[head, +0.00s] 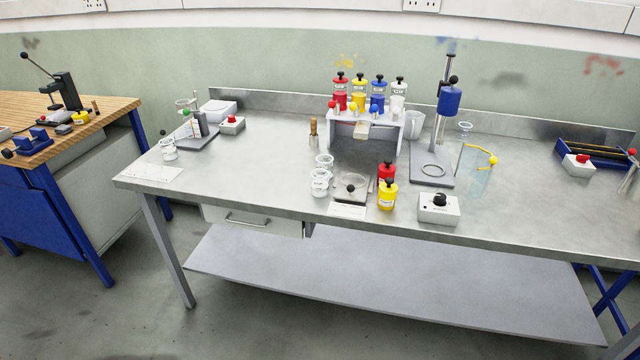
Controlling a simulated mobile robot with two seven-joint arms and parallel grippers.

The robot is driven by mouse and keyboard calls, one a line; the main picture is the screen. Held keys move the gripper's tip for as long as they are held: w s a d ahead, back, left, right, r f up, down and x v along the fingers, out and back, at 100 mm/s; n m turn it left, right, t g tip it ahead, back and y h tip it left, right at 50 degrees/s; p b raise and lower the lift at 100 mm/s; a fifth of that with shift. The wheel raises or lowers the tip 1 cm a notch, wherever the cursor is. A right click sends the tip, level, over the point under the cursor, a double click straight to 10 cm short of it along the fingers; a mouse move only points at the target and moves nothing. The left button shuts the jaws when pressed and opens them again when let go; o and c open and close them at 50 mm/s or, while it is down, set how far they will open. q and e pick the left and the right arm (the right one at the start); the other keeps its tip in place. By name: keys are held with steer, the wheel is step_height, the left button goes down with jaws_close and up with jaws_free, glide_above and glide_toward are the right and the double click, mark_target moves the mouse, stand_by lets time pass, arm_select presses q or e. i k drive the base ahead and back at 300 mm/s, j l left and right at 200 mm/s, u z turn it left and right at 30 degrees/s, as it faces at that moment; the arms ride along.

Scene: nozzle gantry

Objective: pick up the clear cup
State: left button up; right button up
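Several clear cups stand on the grey metal bench (260,160). One clear cup (168,150) is at the left end, behind a white sheet. A second clear cup (320,184) stands near the front middle, left of a small scale-like plate. A third clear cup (324,162) is just behind the second, and the two overlap in the picture. I cannot tell which one the task means. Neither of my grippers is in view.
A dispenser rack (390,137) with coloured bottles stands at the back. Red (386,171) and yellow (387,196) bottles, a white knob box (438,208) and a stand (433,165) with a blue head are to the right. The bench is clear between the left and middle cups.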

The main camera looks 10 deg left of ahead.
mark_target(319, 177)
steer(key=i+j, duration=0.2)
steer(key=j, duration=0.2)
steer(key=i+j, duration=0.25)
steer(key=j, duration=0.15)
steer(key=i+j, duration=0.2)
steer(key=j, duration=0.2)
steer(key=i+j+z, duration=0.1)
steer(key=j, duration=0.3)
steer(key=i+j, duration=0.3)
steer(key=j, duration=0.1)
